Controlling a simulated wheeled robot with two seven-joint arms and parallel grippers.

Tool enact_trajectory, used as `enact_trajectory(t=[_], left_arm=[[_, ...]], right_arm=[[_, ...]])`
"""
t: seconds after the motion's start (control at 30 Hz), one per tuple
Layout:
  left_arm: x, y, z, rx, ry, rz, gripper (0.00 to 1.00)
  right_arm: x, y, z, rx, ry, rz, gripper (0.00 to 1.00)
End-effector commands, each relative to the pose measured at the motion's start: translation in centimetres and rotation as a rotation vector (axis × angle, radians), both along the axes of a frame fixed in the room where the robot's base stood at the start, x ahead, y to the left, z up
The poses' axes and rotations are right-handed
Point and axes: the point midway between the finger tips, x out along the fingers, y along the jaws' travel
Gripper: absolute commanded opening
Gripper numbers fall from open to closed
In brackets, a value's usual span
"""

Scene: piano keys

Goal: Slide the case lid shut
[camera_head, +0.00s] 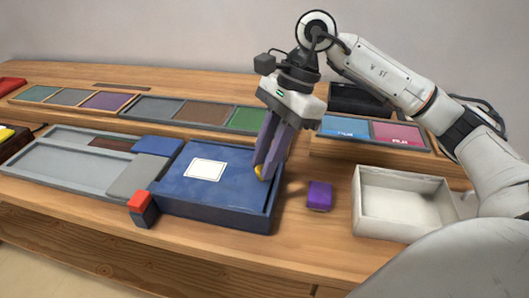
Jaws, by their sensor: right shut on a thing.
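The blue case (215,212) lies on the wooden table, left of the picture's middle. Its blue lid (185,187) is a flat panel with a white label on it. A darker strip shows between the lid and the case's right wall. My right gripper (262,171) reaches down from the upper right with its purple-grey fingers at the lid's right side. It is shut on a small yellow knob (259,169) there, which the fingers partly hide. My left gripper is not in view.
A purple block (319,195) and an open white bin (362,212) stand right of the case. A red-topped dark block (142,208) touches or nearly touches its front left. A grey tray (60,178) lies left. Coloured panels (185,110) line the back.

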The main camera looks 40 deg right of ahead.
Motion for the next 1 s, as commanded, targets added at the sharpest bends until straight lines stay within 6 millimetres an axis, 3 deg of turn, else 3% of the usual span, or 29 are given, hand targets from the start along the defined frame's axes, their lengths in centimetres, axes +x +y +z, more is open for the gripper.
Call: enact_trajectory(t=[0.47,0.5,0.6,1.0], left_arm=[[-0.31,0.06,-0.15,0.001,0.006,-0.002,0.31],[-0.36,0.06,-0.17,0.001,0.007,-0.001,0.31],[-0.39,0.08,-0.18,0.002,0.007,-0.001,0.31],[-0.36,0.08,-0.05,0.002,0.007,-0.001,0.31]], right_arm=[[-0.47,-0.2,0.04,-0.005,0.002,0.016,0.0],[-0.48,-0.21,0.04,-0.005,0.002,0.016,0.23],[-0.45,-0.18,0.03,-0.004,0.002,0.015,0.39],[-0.29,-0.4,0.92,0.0,-0.003,0.013,0.39]])
